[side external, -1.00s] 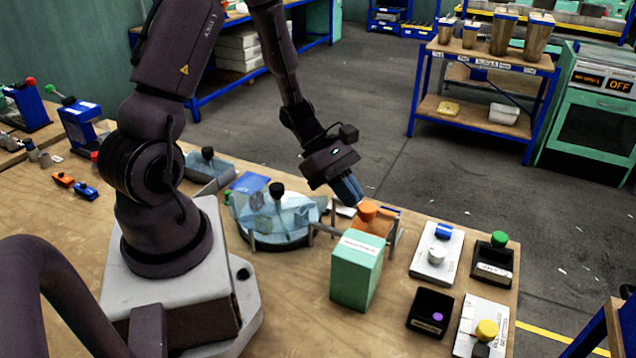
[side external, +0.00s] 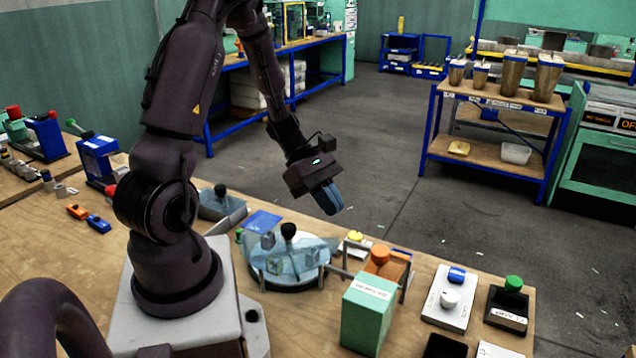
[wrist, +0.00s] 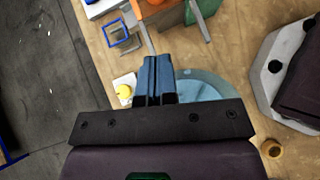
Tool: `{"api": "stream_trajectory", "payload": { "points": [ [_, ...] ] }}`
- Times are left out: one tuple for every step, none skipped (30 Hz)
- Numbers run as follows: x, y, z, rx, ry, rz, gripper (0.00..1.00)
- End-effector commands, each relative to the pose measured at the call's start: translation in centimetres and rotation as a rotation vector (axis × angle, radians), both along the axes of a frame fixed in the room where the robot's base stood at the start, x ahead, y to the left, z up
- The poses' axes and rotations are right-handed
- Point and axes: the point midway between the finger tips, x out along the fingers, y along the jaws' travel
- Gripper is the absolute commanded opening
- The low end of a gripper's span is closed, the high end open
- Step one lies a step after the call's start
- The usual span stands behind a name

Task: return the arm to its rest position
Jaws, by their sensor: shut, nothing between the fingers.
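My gripper (side external: 330,200) is shut and empty, with its blue fingers together. In the side external view it hangs in the air above the far edge of the bench, behind the clear-domed round fixture (side external: 290,262). In the wrist view the shut fingers (wrist: 155,75) point over the bench, and the round fixture (wrist: 205,84) is partly hidden behind them. The orange-knobbed press (side external: 380,255) stands to the right of and below the gripper, apart from it.
A green box (side external: 367,315) stands in front of the orange-knobbed press. Blocks with blue-white (side external: 449,298) and green (side external: 509,305) knobs sit at the right. A small yellow-knobbed piece (side external: 354,240) lies beside the round fixture. Floor beyond the bench is open up to a blue-framed cart (side external: 490,140).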

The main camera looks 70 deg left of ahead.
Motion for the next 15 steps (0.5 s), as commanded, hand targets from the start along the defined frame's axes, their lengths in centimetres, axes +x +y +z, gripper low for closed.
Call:
{"api": "stream_trajectory", "payload": {
  "points": [
    [-0.3, 0.8, 0.8, 0.004, -0.003, 0.004, 0.00],
    [-0.5, 1.2, 1.2, 0.003, -0.004, 0.002, 0.00],
    [-0.8, 1.6, 1.6, 0.004, -0.003, 0.003, 0.00],
    [-1.0, 1.9, 1.9, 0.002, -0.002, 0.003, 0.00],
    [-1.2, 2.1, 2.1, 0.003, -0.001, 0.003, 0.00],
    [-1.3, 2.4, 2.4, 0.001, -0.002, 0.002, 0.00],
    [-1.4, 2.6, 2.6, 0.003, -0.003, 0.001, 0.00],
    [-1.5, 2.7, 2.8, 0.002, -0.002, 0.000, 0.00],
    [-1.6, 2.9, 2.9, 0.002, -0.001, 0.000, 0.00],
    [-1.7, 2.9, 3.0, 0.000, -0.001, 0.001, 0.00],
    [-1.7, 3.0, 3.1, 0.000, 0.000, 0.001, 0.00],
    [-1.8, 3.0, 3.2, -0.001, 0.001, 0.001, 0.00],
    [-1.8, 3.1, 3.2, 0.000, 0.000, 0.000, 0.00],
    [-1.8, 3.1, 3.2, 0.002, -0.003, -0.003, 0.00],
    [-1.8, 3.1, 3.1, 0.011, -0.011, -0.013, 0.00]
  ]
}}
